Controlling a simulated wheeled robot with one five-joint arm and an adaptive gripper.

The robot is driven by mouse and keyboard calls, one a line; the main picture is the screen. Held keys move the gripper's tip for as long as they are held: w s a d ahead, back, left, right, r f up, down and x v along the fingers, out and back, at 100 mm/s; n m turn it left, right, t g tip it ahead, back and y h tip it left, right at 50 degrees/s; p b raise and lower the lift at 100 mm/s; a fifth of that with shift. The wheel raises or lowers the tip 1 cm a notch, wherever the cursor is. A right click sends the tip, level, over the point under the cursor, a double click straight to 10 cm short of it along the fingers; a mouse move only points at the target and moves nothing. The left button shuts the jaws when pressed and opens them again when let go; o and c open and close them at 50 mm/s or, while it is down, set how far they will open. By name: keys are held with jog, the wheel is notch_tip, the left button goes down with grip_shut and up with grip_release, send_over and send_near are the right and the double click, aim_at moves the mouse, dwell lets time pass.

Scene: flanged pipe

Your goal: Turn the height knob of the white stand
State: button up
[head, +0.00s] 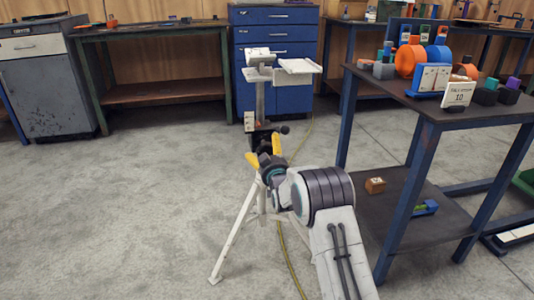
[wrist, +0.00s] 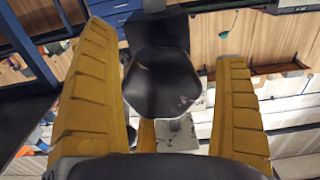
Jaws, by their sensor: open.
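The white stand (head: 260,98) stands upright on the floor on splayed legs, with a flat plate and a roller block on top. Its black height knob (wrist: 160,82) shows large in the wrist view, between the two yellow fingers. My gripper (head: 264,148) is open at the stand's column, below the top; in the wrist view its fingers (wrist: 165,60) stand on either side of the knob with gaps visible. I cannot tell how deep the knob sits between them. In the head view my gripper and arm hide part of the stand's lower column and legs.
A dark table with blue legs (head: 428,140) stands close on the right, with orange, blue and grey parts on it. A blue drawer cabinet (head: 276,45) and a green-legged bench (head: 150,95) stand behind. A yellow cable lies on the floor. The floor at left is clear.

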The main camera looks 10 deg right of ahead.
jog(key=shift+c, duration=0.4)
jog(key=c, duration=1.1)
jog(key=shift+f, duration=0.1)
jog(key=shift+f+m, duration=0.1)
jog(key=shift+m, duration=0.5)
jog(key=m, duration=0.4)
jog(key=shift+m, duration=0.4)
jog(key=m, duration=0.5)
jog(key=shift+m, duration=0.3)
jog(key=m, duration=0.5)
jog(key=shift+a, duration=0.1)
jog(key=shift+m, duration=2.5)
jog(key=shift+r, duration=0.2)
